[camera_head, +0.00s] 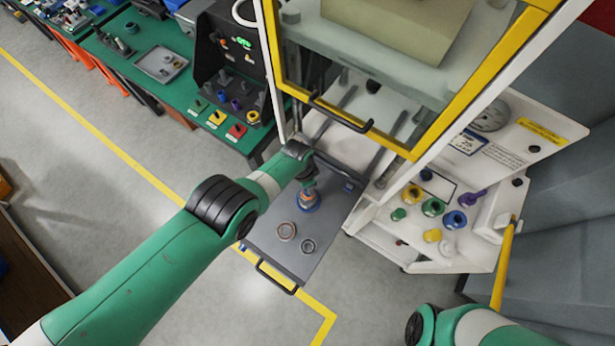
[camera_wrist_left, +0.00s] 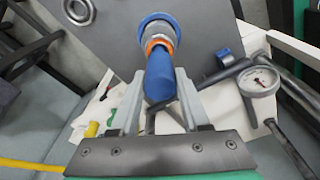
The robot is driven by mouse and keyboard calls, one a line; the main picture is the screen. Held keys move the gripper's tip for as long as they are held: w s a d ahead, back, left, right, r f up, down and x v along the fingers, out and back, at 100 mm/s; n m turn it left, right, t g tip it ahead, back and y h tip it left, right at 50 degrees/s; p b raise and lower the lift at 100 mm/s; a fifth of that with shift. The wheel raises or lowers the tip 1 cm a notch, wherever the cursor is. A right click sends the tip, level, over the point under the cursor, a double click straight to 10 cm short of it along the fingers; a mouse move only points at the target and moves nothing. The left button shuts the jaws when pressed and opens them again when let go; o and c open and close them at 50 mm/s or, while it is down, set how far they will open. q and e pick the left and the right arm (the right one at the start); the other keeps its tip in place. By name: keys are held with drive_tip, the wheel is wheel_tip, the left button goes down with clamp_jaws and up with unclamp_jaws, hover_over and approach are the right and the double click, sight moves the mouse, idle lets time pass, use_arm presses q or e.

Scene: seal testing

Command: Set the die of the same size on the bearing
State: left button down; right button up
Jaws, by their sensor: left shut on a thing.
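My left gripper (camera_head: 309,181) is over the grey sliding plate (camera_head: 262,246). In the left wrist view its two fingers (camera_wrist_left: 157,90) are shut on the blue handle of a die (camera_wrist_left: 160,72). Beyond the handle, an orange band (camera_wrist_left: 158,42) and grey and blue rings (camera_wrist_left: 155,20) line up with it; they also show below the gripper in the head view (camera_head: 308,200). I cannot tell whether the die touches the rings under it. My right gripper is out of view.
A white side shelf holds several coloured dies, including green (camera_head: 433,207), blue (camera_head: 455,220) and purple (camera_head: 471,197). A yellow-framed press guard (camera_head: 415,155) rises behind the plate. A gauge (camera_wrist_left: 258,81) is nearby. A green bench (camera_head: 130,55) stands at the back left.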

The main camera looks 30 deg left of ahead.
use_arm(q)
drive_tip(key=shift+f, duration=0.1)
drive_tip(key=shift+f+b, duration=1.3)
drive_tip(key=shift+b, duration=0.1)
drive_tip(key=shift+f, duration=0.25)
drive_tip(key=c, duration=0.7)
unclamp_jaws()
drive_tip(key=shift+b, duration=0.3)
drive_tip(key=o, duration=0.6)
drive_tip(key=shift+c, duration=0.2)
